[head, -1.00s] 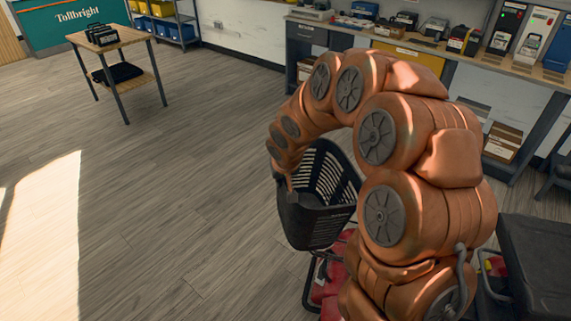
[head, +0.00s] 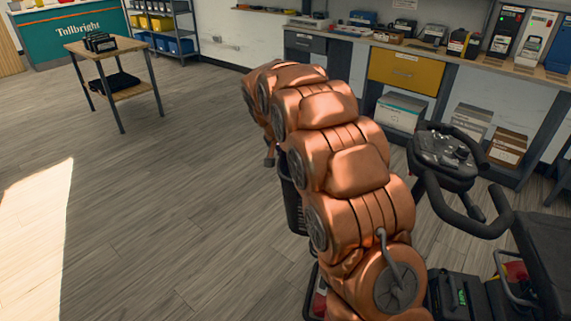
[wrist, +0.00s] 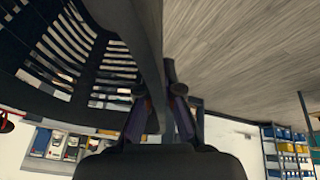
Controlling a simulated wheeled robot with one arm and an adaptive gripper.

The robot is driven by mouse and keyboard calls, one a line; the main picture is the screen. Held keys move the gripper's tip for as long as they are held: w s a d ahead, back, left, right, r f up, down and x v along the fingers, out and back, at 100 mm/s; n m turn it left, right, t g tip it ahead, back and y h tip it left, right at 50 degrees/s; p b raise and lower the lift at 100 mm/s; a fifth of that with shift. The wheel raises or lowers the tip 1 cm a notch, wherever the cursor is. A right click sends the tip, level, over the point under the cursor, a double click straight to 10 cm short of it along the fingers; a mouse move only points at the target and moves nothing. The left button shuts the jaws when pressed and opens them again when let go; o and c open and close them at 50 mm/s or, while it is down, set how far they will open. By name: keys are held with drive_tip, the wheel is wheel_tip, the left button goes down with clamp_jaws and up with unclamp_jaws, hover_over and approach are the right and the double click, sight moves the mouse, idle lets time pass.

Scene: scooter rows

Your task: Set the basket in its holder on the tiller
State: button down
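The basket is black with slotted sides. In the head view only a dark strip of the basket (head: 291,205) shows past the left side of my arm. In the wrist view the basket (wrist: 60,103) fills the left side, and its rim runs between the fingers of my gripper (wrist: 165,108). My gripper is shut on that rim and holds the basket. In the head view my gripper is mostly hidden by my arm. The scooter's tiller (head: 446,150), with a black console and looped handlebars, stands to the right of my arm, apart from the basket. I cannot make out the holder.
The scooter's black seat (head: 548,255) is at the lower right. A workbench (head: 405,47) with devices runs along the back wall, with boxes below. A small wooden table (head: 105,48) stands at the far left. The floor on the left is clear.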

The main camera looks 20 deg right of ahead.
drive_tip(key=s+d+f, duration=0.2)
drive_tip(key=s+d, duration=0.3)
drive_tip(key=d, duration=0.2)
drive_tip(key=shift+d, duration=0.3)
idle(1.1)
drive_tip(key=shift+f, duration=0.3)
drive_tip(key=shift+s+d+f+b, duration=0.1)
drive_tip(key=shift+f+b, duration=0.55)
drive_tip(key=shift+f, duration=0.3)
drive_tip(key=shift+s+d+f+b, duration=0.1)
drive_tip(key=shift+f+b, duration=0.5)
drive_tip(key=shift+f, duration=0.3)
drive_tip(key=shift+a, duration=0.1)
drive_tip(key=c, duration=1.2)
unclamp_jaws()
drive_tip(key=shift+f, duration=0.1)
drive_tip(key=shift+c, duration=0.2)
